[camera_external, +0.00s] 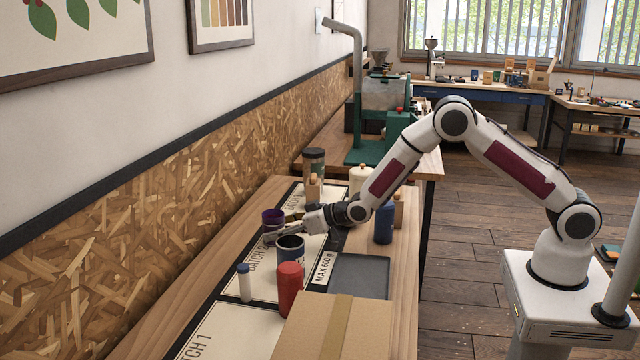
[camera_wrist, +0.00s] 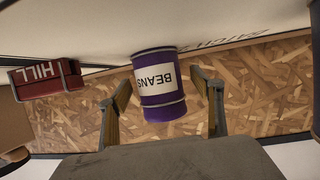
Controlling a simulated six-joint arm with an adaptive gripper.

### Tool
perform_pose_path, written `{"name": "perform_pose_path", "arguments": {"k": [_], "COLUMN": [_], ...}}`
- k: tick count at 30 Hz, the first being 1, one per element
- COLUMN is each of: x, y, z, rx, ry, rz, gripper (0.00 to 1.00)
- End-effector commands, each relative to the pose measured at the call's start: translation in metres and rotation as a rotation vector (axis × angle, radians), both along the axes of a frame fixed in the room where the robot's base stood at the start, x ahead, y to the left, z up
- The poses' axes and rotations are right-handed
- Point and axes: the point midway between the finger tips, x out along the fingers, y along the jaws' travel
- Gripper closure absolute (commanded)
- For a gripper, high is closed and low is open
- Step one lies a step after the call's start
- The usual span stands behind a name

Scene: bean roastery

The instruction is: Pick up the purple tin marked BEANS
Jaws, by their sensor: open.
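The purple tin (camera_wrist: 157,107) has a white label reading BEANS, which appears upside down in the wrist view. In the external view the purple tin (camera_external: 272,222) stands on the table's paper mat toward the wall side, partly hidden by my gripper. My gripper (camera_external: 278,234) reaches in low over the table beside the tin. In the wrist view my gripper (camera_wrist: 162,98) is open, with one finger on each side of the tin and a gap on both sides. Whether the fingertips reach past the tin's near face is hard to tell.
A red HILL box (camera_wrist: 45,78) lies left in the wrist view. A grey tray (camera_external: 362,275) and blue container (camera_external: 384,224) are to the right.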

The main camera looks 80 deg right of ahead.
Motion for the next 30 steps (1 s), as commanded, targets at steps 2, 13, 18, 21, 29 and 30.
{"name": "perform_pose_path", "arguments": {"k": [2,13,18,21,29,30], "x": [0.006,0.017,0.017,0.017,0.017,0.017], "y": [-0.001,-0.002,-0.002,-0.002,-0.002,-0.002], "z": [-0.003,-0.007,-0.007,-0.007,-0.007,-0.007], "rx": [0.000,0.000,0.000,0.000,0.000,0.000], "ry": [0.001,0.000,0.000,0.000,0.000,0.000], "rz": [0.000,-0.001,-0.001,-0.001,-0.001,-0.001], "gripper": [0.34,0.34,0.34,0.34,0.63,0.73]}}
